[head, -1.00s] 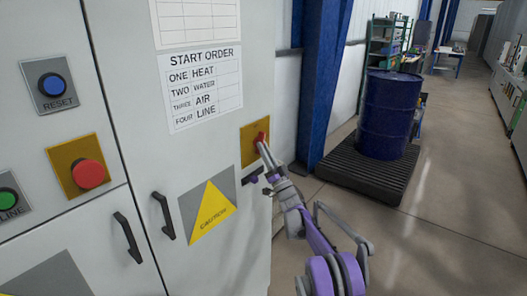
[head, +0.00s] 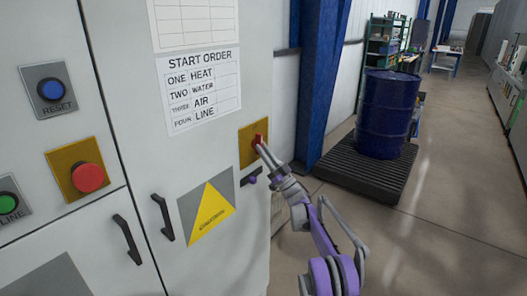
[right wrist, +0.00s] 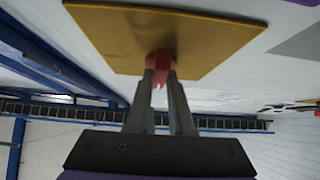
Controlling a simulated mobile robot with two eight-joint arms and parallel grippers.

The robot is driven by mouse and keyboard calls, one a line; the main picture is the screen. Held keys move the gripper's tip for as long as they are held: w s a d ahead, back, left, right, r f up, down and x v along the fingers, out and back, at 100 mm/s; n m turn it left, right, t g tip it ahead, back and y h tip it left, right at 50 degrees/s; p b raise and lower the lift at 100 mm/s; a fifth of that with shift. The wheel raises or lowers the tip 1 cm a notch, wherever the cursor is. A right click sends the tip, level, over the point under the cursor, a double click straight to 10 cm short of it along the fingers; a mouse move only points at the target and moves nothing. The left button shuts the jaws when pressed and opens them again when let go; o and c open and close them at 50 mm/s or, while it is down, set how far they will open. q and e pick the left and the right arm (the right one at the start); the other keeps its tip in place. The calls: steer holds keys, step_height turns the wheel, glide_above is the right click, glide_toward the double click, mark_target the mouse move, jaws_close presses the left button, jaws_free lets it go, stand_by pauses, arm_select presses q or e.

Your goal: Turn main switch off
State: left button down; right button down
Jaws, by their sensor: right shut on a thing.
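The main switch is a red handle (head: 258,140) on a yellow plate (head: 248,157) at the right edge of the grey cabinet front. My right gripper (head: 261,147) reaches up to it from the lower right, with its fingertips at the handle. In the right wrist view the two fingers (right wrist: 160,75) are shut on the red handle (right wrist: 160,62), one on each side, in front of the yellow plate (right wrist: 112,38). The fingers hide part of the handle. My left gripper is not in view.
The cabinet also carries a red button (head: 88,177), a blue reset button (head: 51,90), a green line button (head: 8,204), black door handles (head: 163,217) and a start order sheet (head: 202,90). A blue drum (head: 388,112) stands on a black pallet (head: 350,170). Open floor lies at right.

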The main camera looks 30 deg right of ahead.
steer(key=shift+r, duration=0.1)
steer(key=c, duration=0.8)
jaws_free()
steer(key=b+v, duration=0.2)
steer(key=v, duration=0.9)
steer(key=shift+b, duration=0.35)
steer(key=shift+w, duration=0.1)
